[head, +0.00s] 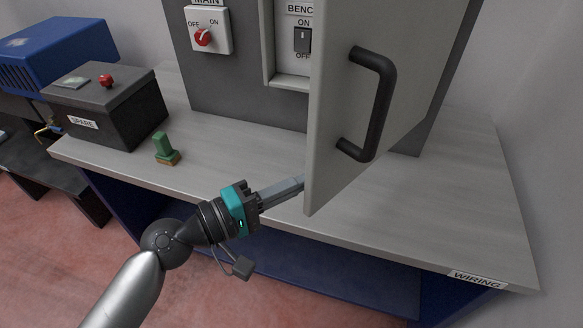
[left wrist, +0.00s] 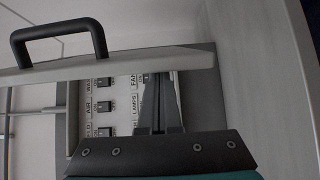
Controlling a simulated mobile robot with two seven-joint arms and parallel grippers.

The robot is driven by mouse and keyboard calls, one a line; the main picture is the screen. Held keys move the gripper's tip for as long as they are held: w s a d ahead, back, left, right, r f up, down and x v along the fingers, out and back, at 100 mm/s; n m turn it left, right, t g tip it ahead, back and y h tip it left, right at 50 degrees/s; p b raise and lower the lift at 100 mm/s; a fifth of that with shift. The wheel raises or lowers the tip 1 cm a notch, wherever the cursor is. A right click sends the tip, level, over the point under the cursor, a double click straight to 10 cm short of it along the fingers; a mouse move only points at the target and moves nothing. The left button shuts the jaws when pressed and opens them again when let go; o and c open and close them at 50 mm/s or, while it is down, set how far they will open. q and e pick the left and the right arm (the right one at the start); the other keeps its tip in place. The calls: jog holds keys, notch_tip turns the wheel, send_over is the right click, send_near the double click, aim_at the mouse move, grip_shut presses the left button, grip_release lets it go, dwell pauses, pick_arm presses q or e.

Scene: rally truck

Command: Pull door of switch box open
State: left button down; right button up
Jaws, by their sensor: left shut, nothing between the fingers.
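The switch box (head: 240,75) is a grey cabinet standing on the bench. Its light grey door (head: 332,120) stands swung open toward me, with a black handle (head: 379,105) on its outer face. My left gripper (head: 301,182) is shut and empty, its fingertips at the door's lower free edge on the inner side; I cannot tell whether they touch. In the left wrist view the fingers (left wrist: 160,100) point toward the open box, with the door (left wrist: 110,66) and handle (left wrist: 60,38) beyond them and labelled switches (left wrist: 104,107) inside. My right gripper is not in view.
A black box labelled SPARE (head: 105,105) with a red button stands on the bench (head: 440,215) at left. A small green-handled stamp (head: 165,149) stands near it. A blue machine (head: 55,55) is at far left. The front right of the bench top is clear.

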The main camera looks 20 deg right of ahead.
pick_arm(q)
jog(key=s+d+n+t+p, duration=0.1)
jog(key=s+d+p, duration=0.3)
jog(key=s, duration=0.3)
jog(key=shift+s+d+r+t, duration=0.2)
jog(key=shift+s+d+t, duration=0.05)
jog(key=shift+t, duration=0.05)
jog(key=shift+w, duration=0.1)
